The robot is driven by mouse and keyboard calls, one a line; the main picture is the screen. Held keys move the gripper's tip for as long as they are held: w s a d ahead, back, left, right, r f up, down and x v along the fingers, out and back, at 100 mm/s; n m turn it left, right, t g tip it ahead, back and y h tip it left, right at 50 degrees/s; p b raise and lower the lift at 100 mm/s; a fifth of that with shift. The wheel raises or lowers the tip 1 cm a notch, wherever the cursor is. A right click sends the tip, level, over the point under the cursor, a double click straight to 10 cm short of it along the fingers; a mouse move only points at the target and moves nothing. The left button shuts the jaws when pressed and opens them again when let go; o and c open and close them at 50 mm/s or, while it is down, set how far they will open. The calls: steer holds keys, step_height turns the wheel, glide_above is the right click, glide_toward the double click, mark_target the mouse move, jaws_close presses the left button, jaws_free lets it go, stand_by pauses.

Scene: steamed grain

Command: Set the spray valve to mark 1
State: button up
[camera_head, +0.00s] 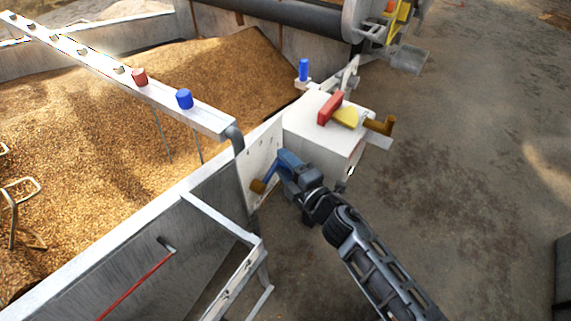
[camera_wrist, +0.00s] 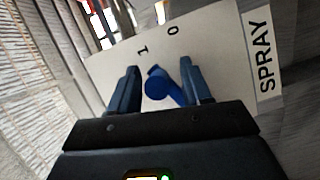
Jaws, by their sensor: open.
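The spray valve's white panel (camera_head: 257,160) is on the side of the bin beside a white box. In the wrist view the panel (camera_wrist: 215,55) shows the marks 1 and 0 and a SPRAY label. The valve's blue lever (camera_wrist: 176,96) runs from its round hub down and right in that view, and its far end is hidden by my gripper. In the head view the lever (camera_head: 270,174) slants down-left to a brown grip (camera_head: 258,186). My gripper (camera_wrist: 159,70) is open at the panel, one finger on each side of the lever. Contact cannot be told.
The white box (camera_head: 310,125) carries a red handle (camera_head: 330,107), a yellow plate and a brown crank (camera_head: 379,125). A white rail (camera_head: 200,118) with red and blue knobs crosses the grain bin. A metal frame (camera_head: 235,280) stands at lower left.

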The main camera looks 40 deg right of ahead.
steer(key=s, duration=0.7)
steer(key=shift+s+r, duration=0.3)
steer(key=shift+s, duration=0.1)
steer(key=s+a+r+m+p, duration=0.1)
steer(key=s+r+m, duration=0.2)
steer(key=s, duration=0.3)
steer(key=s+a+r+m+g+p, duration=0.1)
steer(key=s+r+m+p, duration=0.15)
steer(key=s, duration=0.35)
steer(key=s+a+r+m+p, duration=0.1)
steer(key=s+a+r+m, duration=0.1)
steer(key=s+r, duration=0.3)
steer(key=s+r+m+g+p, duration=0.1)
steer(key=s+r+m+p, duration=0.2)
steer(key=s+r+m, duration=0.5)
steer(key=s+r, duration=0.5)
steer(key=shift+a+r, duration=0.2)
steer(key=shift+a, duration=0.2)
steer(key=shift+m, duration=0.25)
